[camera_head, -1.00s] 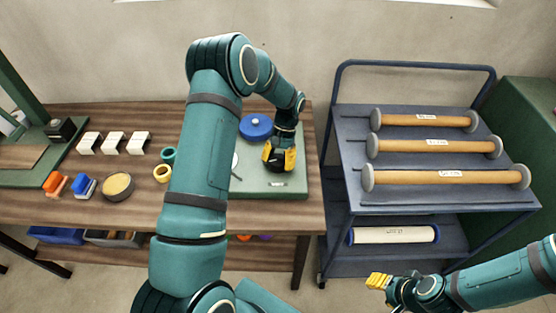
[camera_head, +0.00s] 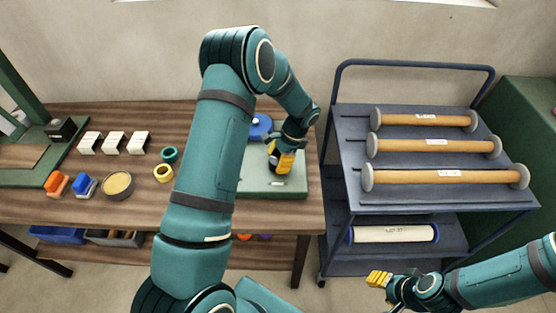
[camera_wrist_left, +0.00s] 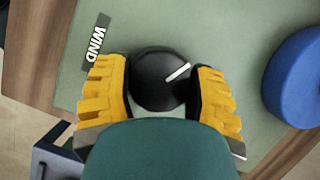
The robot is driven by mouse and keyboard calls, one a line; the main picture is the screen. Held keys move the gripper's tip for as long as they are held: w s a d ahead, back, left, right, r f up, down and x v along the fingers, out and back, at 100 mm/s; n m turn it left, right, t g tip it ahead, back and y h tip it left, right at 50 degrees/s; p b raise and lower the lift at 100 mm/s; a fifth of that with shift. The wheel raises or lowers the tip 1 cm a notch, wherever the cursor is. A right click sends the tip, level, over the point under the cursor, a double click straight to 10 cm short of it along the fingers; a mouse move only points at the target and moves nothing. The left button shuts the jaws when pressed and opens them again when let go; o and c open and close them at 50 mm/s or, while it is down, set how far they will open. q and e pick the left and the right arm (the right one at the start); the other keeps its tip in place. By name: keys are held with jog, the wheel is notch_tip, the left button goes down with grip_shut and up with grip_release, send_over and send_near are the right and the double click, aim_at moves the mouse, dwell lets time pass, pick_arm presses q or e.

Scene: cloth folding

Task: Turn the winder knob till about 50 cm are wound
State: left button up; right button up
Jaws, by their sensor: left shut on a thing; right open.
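The winder knob (camera_wrist_left: 155,82) is round and black with a white pointer line, and sits on a green base plate beside a label reading WIND. In the left wrist view my left gripper (camera_wrist_left: 162,88) has its yellow fingers on both sides of the knob, shut on it. In the head view the left gripper (camera_head: 281,159) is over the green winder base (camera_head: 262,188) and hides the knob. A blue round spool (camera_head: 260,127) stands behind it; it also shows in the left wrist view (camera_wrist_left: 297,78). My right gripper (camera_head: 379,279) is open and empty, low at the right.
A blue cart (camera_head: 345,190) with several fabric rolls stands right of the table.

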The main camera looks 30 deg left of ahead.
pick_arm(q)
jog(key=shift+m, duration=0.3)
jog(key=o, duration=1.2)
jog(key=shift+o, duration=0.2)
jog(key=v, duration=1.2)
jog(key=shift+s, duration=0.2)
